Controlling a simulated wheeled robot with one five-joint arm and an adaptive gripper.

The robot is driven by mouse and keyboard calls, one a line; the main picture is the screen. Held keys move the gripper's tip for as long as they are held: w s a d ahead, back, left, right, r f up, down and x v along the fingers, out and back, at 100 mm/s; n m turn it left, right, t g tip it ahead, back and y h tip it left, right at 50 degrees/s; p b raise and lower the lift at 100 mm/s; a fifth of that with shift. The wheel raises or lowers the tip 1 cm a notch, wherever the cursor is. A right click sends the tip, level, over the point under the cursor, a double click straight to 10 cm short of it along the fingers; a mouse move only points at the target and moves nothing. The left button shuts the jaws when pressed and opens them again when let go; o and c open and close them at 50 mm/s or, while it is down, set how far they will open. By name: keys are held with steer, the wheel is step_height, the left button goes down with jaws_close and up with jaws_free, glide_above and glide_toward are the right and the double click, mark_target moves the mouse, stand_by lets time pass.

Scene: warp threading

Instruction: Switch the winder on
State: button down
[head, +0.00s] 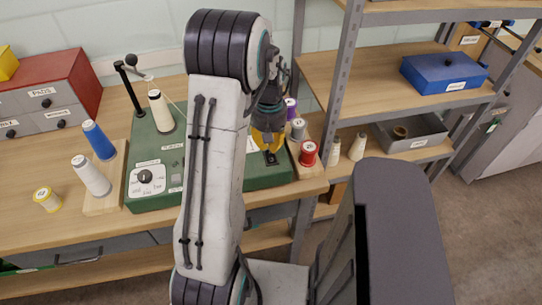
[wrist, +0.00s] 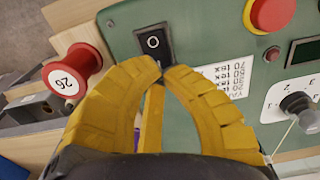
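The winder is a green machine (head: 150,205) on the wooden bench in the head view, its middle hidden behind my arm. Its green top panel (wrist: 200,35) fills much of the wrist view. On the panel is a black rocker switch (wrist: 153,42) with a white circle mark; it also shows in the head view (head: 270,158). My gripper (wrist: 159,67) has yellow fingers, shut with the tips together and nothing visible between them. The tips are at the lower edge of the switch in the picture; I cannot tell if they touch it. The gripper also shows in the head view (head: 268,145).
A red spool (wrist: 72,72) stands close beside the switch on a wooden holder. A red button with a yellow ring (wrist: 270,14), a dial (wrist: 297,103) and a tex label (wrist: 235,78) are on the panel. A shelf post (head: 335,90) rises right of my gripper.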

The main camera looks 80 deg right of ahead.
mark_target(269, 152)
steer(key=shift+f+b, duration=0.95)
steer(key=shift+f, duration=0.25)
stand_by(0.6)
steer(key=shift+r, duration=0.1)
steer(key=shift+r+p, duration=2.65)
steer(key=shift+r, duration=0.85)
